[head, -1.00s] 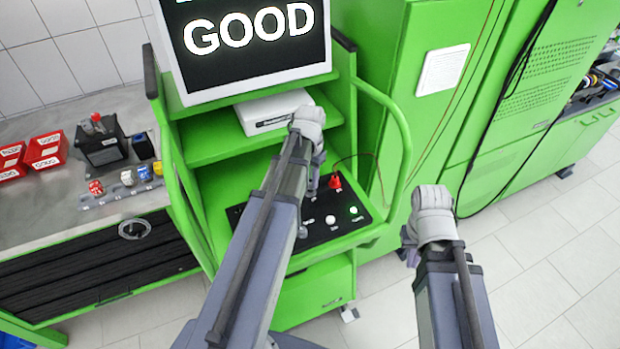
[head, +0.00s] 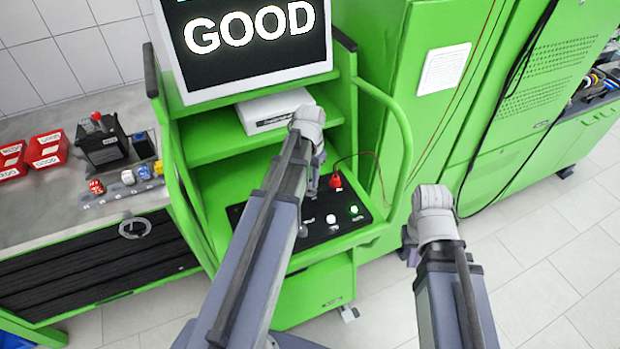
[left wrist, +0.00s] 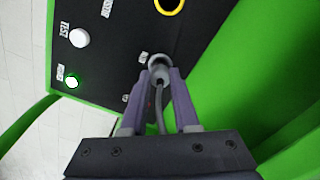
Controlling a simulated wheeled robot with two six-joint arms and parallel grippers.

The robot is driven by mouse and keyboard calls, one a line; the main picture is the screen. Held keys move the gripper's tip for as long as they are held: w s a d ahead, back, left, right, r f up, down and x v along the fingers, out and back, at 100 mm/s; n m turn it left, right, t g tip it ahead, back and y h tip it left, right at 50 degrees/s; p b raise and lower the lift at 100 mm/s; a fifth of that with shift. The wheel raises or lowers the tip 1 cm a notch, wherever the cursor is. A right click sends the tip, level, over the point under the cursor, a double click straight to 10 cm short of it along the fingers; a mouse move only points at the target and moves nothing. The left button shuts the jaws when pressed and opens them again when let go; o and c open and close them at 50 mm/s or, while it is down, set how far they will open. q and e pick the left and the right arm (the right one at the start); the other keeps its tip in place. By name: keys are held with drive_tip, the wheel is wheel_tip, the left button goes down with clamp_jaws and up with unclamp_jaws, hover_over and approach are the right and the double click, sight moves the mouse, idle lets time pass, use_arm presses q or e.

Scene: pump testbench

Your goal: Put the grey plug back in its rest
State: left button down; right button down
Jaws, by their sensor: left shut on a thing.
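The grey plug (left wrist: 159,75) with its grey cable shows in the left wrist view. My left gripper (left wrist: 160,80) is shut on it. The plug's front end is at a round grey ring (left wrist: 160,60) on the black panel (left wrist: 118,50); I cannot tell how deep it sits. In the head view my left gripper (head: 312,190) is over the black panel (head: 318,228), and my arm hides the plug. My right gripper (head: 410,252) is right of the bench, away from the panel; its fingers are mostly hidden.
A white button (head: 331,219) and a lit green button (head: 354,210) are on the panel. The screen (head: 250,45) reads GOOD. A green rail (head: 402,130) curves along the bench's right side.

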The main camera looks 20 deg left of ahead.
use_arm(q)
drive_tip(key=shift+f+b, duration=1)
drive_tip(key=shift+f, duration=0.05)
drive_tip(key=shift+c, duration=0.9)
unclamp_jaws()
drive_tip(key=shift+r, duration=0.1)
drive_tip(key=shift+r+p, duration=4)
drive_tip(key=shift+p, duration=0.1)
drive_tip(key=shift+f, duration=0.1)
